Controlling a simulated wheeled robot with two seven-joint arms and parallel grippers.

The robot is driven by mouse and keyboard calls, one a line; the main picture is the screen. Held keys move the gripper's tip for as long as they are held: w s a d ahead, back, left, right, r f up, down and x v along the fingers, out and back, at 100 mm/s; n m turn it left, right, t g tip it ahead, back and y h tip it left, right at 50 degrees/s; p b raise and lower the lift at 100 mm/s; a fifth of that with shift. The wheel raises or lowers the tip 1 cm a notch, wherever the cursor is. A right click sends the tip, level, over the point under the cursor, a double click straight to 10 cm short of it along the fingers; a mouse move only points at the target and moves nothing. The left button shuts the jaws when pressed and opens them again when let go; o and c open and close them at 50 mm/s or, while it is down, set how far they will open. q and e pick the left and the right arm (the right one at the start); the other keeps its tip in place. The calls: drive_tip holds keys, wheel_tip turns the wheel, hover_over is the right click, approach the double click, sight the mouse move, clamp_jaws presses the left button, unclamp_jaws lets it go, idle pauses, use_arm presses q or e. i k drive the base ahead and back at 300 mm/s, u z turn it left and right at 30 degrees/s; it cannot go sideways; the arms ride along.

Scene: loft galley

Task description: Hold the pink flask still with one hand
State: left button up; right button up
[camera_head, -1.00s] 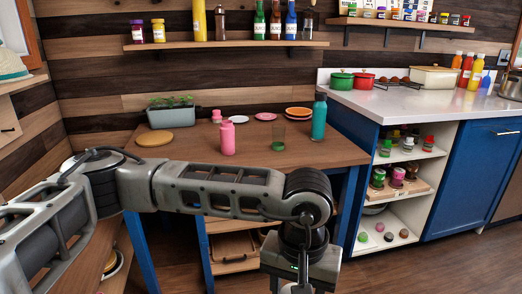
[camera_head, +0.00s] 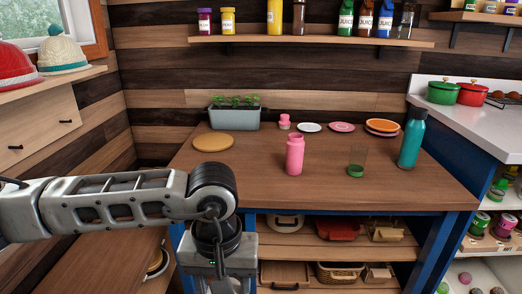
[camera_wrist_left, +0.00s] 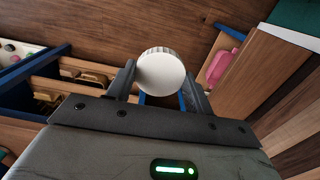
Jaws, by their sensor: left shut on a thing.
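The pink flask (camera_head: 294,155) stands upright on the wooden table, right of and beyond my left arm. Nothing touches it. My left gripper shows in the left wrist view (camera_wrist_left: 164,80), its fingers on either side of a round white thing with a ridged edge (camera_wrist_left: 161,72), shut on it. What lies under that white top is hidden. In the head view the gripper's fingers are out of the picture below. My right gripper is in neither view.
The table (camera_head: 340,190) also bears a green-bottomed glass (camera_head: 356,162), a teal bottle (camera_head: 411,140), an orange plate stack (camera_head: 382,127), a round board (camera_head: 213,142), a small pink thing (camera_head: 284,121) and a planter (camera_head: 234,118). Its front middle is clear.

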sight(295, 142)
drive_tip(key=z, duration=0.05)
drive_tip(key=i, duration=0.85)
drive_tip(key=z, duration=0.95)
drive_tip(key=i, duration=0.8)
drive_tip(key=z, duration=0.1)
